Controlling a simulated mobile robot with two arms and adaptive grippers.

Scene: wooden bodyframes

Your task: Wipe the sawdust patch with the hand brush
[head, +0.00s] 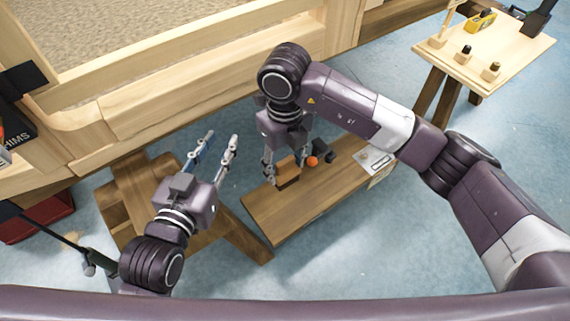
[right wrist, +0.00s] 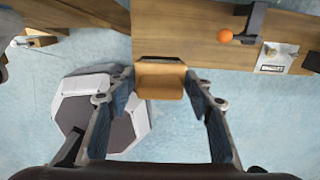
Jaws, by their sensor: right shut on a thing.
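The hand brush, with a tan wooden body (head: 288,173), is between the fingers of my right gripper (head: 286,165), over the near-left part of a wooden bench. In the right wrist view the brush (right wrist: 160,80) shows between the two fingers, with a dark strip along its far edge. I cannot tell whether its underside touches the bench top. My left gripper (head: 220,140) is open and empty, left of the bench and in front of the large wooden frame. I cannot make out the sawdust patch for certain.
The wooden bench (head: 275,213) also carries an orange ball (head: 312,161), a dark clamp-like tool (head: 325,151) and a pale card or plate (head: 377,160). A large wooden frame (head: 160,95) spans the back left. A small table (head: 500,58) with tools stands at the upper right.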

